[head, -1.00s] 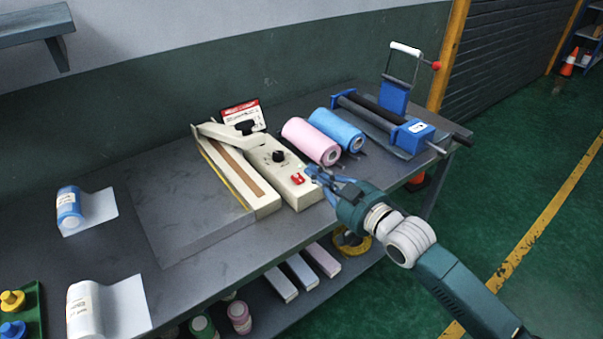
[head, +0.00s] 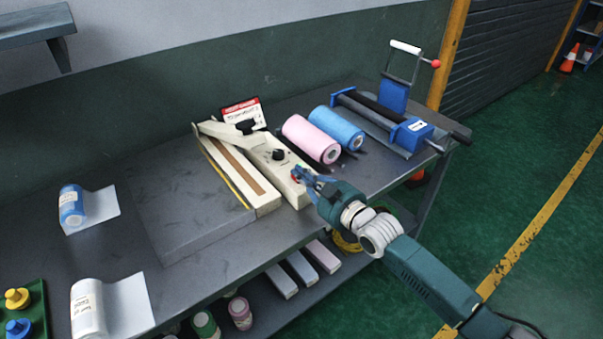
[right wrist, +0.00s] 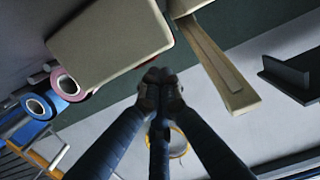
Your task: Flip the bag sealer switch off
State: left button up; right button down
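The cream bag sealer (head: 270,158) stands on the grey bench, with a long sealing bar on its left and a black knob (head: 278,154) on its control box. Its red switch (head: 295,178) is at the box's near right end, partly covered by my right gripper (head: 299,174). In the right wrist view the gripper (right wrist: 160,79) has its fingertips together with nothing seen between them, next to the near end of the cream control box (right wrist: 110,40). The switch is not visible there. I cannot tell whether the fingertips touch it. My left gripper is out of view.
A pink roll (head: 311,139) and a blue roll (head: 337,128) lie right of the sealer. A blue roller device (head: 415,136) is farther right. A red-and-white sign (head: 243,112) stands behind the sealer.

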jog(key=p, duration=0.1)
jog(key=g+p, duration=0.1)
jog(key=h+p, duration=0.1)
jog(key=shift+w+a+r+g+p, duration=0.2)
jog(key=shift+w+r+g+p, duration=0.1)
jog(key=shift+p, duration=0.1)
jog(key=shift+s+f+b, duration=0.1)
jog(key=shift+f+b, duration=0.45)
jog(key=shift+r+p, duration=0.35)
jog(key=shift+r, duration=0.05)
jog(key=r+p, duration=0.2)
jog(key=r, duration=0.1)
jog(key=r+p, duration=0.1)
jog(key=shift+w+a+r+p, duration=0.2)
jog(key=shift+w+a+p, duration=0.05)
jog(key=shift+w+p, duration=0.1)
jog(key=shift+s+d+f+b, duration=0.4)
jog(key=shift+s+d+b, duration=0.1)
jog(key=shift+s+b, duration=0.25)
jog(key=r+b+v, duration=0.1)
jog(key=v, duration=0.7)
jog(key=shift+r, duration=0.3)
